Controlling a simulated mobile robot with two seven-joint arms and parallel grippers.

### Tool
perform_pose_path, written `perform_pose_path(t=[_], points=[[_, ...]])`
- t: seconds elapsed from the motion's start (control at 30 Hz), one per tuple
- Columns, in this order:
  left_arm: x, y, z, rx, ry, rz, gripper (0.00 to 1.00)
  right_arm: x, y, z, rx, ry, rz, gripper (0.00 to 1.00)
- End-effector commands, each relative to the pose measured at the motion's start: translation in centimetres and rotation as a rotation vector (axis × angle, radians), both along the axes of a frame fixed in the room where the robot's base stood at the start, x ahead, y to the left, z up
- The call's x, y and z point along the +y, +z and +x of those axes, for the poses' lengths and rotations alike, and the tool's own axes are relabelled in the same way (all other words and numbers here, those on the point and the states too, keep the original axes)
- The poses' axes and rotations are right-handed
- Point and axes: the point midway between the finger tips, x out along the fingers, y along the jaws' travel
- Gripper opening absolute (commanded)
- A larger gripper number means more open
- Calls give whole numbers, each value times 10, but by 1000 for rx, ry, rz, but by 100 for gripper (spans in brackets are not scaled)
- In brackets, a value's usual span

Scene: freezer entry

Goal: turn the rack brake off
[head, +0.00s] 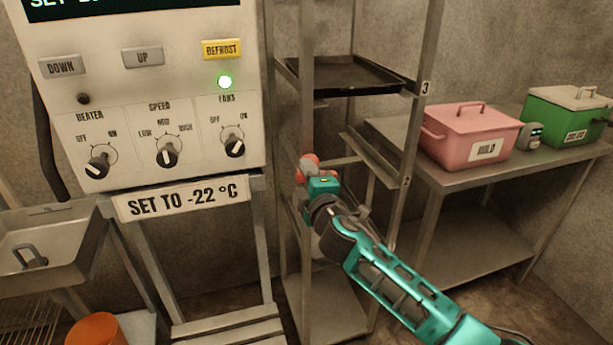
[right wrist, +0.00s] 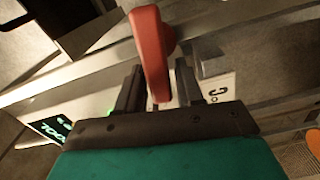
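The rack (head: 310,110) is a tall metal frame with shelves. The brake shows as a red lever (head: 307,163) on its near upright, with a round red end. In the right wrist view the red lever (right wrist: 151,50) stands between the two dark fingers of my right gripper (right wrist: 160,85). The fingers are apart, one on each side of the lever, with a gap visible on the right side. In the head view my right gripper (head: 320,186) is at the lever and partly covers it. My left gripper is not in view.
A control panel (head: 150,90) with knobs and a lit green lamp stands left of the rack. A dark tray (head: 345,75) lies on an upper shelf. A pink box (head: 455,130) and a green box (head: 565,118) stand on a bench at right. An orange bucket (head: 97,330) is at lower left.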

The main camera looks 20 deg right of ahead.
Motion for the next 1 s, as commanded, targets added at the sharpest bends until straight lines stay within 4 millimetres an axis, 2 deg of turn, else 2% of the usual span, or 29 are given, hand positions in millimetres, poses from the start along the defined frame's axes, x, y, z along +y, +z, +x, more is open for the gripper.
perform_pose_path(t=[0.13, 0.47, 0.67, 1.0], points=[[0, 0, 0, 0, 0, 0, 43, 0, 0, 0, 0, -1, 2, 49], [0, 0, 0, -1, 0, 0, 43, -1, -1, -5, 1, -2, 3, 49], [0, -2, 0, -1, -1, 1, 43, -1, -2, -31, 2, 0, 3, 49], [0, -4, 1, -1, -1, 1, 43, -4, -2, -99, 3, 0, 4, 49]])
